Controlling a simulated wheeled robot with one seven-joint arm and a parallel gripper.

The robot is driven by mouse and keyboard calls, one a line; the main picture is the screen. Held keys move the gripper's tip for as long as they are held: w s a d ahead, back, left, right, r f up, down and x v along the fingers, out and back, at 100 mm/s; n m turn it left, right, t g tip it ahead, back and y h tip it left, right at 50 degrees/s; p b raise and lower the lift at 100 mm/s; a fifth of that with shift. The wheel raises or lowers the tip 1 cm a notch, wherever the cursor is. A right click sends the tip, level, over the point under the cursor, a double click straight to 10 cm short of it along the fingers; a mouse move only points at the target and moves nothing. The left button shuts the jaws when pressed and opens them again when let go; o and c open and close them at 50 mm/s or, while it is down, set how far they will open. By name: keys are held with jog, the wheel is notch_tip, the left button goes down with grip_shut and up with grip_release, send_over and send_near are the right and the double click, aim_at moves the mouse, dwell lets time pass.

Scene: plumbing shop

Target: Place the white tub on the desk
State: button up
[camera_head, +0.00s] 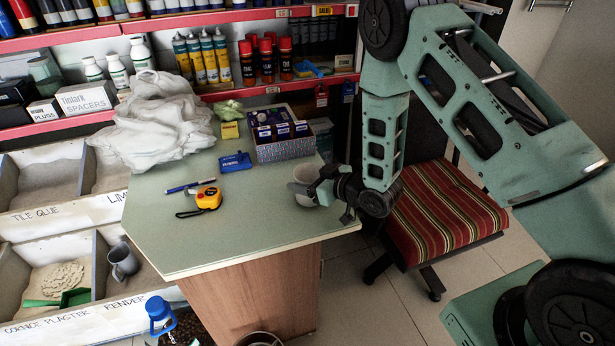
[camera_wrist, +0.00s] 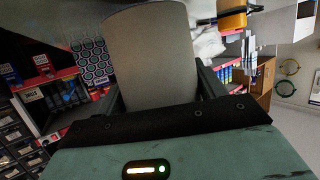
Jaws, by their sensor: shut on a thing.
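The white tub (camera_head: 303,196) is at the right part of the green-topped desk (camera_head: 255,225) in the head view, partly hidden by my gripper (camera_head: 318,188). My gripper is shut on the tub from the right side. In the wrist view the pale tub (camera_wrist: 152,55) fills the space between the two dark fingers (camera_wrist: 158,92). It looks upright in the head view. I cannot tell whether its base touches the desk top or hangs just above it.
On the desk are a yellow tape measure (camera_head: 208,199), a pen (camera_head: 190,186), a blue packet (camera_head: 235,162), a patterned box (camera_head: 285,150) and a crumpled white bag (camera_head: 160,125). A striped chair (camera_head: 440,210) stands right. The desk's front middle is clear.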

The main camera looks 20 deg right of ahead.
jog(key=shift+f+b, duration=0.5)
jog(key=shift+f, duration=0.1)
dwell(0.3)
jog(key=o, duration=1)
jog(key=shift+s, duration=0.1)
jog(key=b+v, duration=0.1)
jog(key=v, duration=1)
jog(key=shift+s+d+r, duration=0.15)
jog(key=shift+s+d, duration=0.1)
jog(key=shift+d, duration=0.05)
jog(key=p+v, duration=0.5)
jog(key=shift+s+r, duration=0.15)
jog(key=shift+s, duration=0.05)
